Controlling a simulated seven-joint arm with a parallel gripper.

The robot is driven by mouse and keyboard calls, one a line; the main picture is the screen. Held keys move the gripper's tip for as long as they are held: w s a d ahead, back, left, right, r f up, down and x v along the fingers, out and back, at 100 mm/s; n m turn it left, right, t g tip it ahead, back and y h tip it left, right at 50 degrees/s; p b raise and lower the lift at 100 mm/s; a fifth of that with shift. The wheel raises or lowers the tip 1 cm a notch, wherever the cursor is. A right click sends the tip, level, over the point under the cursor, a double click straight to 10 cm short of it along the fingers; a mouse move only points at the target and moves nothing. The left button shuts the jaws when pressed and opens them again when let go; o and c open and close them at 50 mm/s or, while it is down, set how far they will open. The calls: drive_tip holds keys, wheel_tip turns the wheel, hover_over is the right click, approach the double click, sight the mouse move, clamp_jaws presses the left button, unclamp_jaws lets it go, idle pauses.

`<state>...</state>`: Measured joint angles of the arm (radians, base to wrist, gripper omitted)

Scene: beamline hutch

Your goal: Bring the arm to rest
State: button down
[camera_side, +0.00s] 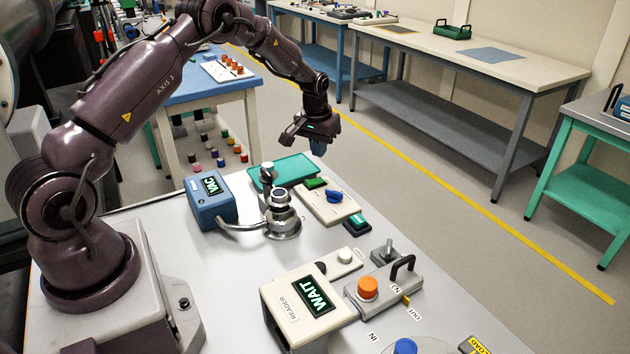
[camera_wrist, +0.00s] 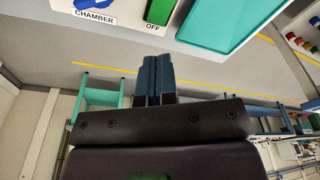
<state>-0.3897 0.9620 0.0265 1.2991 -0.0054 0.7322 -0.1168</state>
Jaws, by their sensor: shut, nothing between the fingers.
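My gripper (camera_side: 317,146) hangs from my dark purple arm above the far edge of the white worktable (camera_side: 225,268), apart from everything on it. In the wrist view its two blue fingers (camera_wrist: 156,75) are side by side and shut, with nothing held. Below it in the side view are a teal tray (camera_side: 290,170) and a white panel with a green switch and a blue knob (camera_side: 334,196). In the wrist view the panel reads CHAMBER (camera_wrist: 97,17) and OFF.
A blue VAC box (camera_side: 212,200) stands beside a metal chamber fitting (camera_side: 281,212). A READER box (camera_side: 305,300) showing WAIT and an orange-knobbed unit (camera_side: 368,288) stand at the front. A blue table (camera_side: 210,85) is behind; open floor (camera_side: 420,200) lies to the right.

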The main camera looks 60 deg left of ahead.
drive_tip(key=shift+g+h, duration=0.3)
drive_tip(key=shift+g, duration=0.4)
drive_tip(key=s, duration=0.1)
drive_tip(key=s+d, duration=0.1)
drive_tip(key=s, duration=0.1)
drive_tip(key=shift+s+d+f, duration=0.35)
drive_tip(key=shift+s+d, duration=0.05)
drive_tip(key=s+d+r+m+t, duration=0.2)
drive_tip(key=s+d+r+m, duration=0.1)
drive_tip(key=s+d+r, duration=0.6)
drive_tip(key=s+d+r+m+t, duration=0.3)
drive_tip(key=s+d+r, duration=0.7)
drive_tip(key=s+r, duration=0.6)
drive_tip(key=shift+s+d+r, duration=0.3)
drive_tip(key=shift+s+r, duration=0.05)
drive_tip(key=shift+r, duration=0.05)
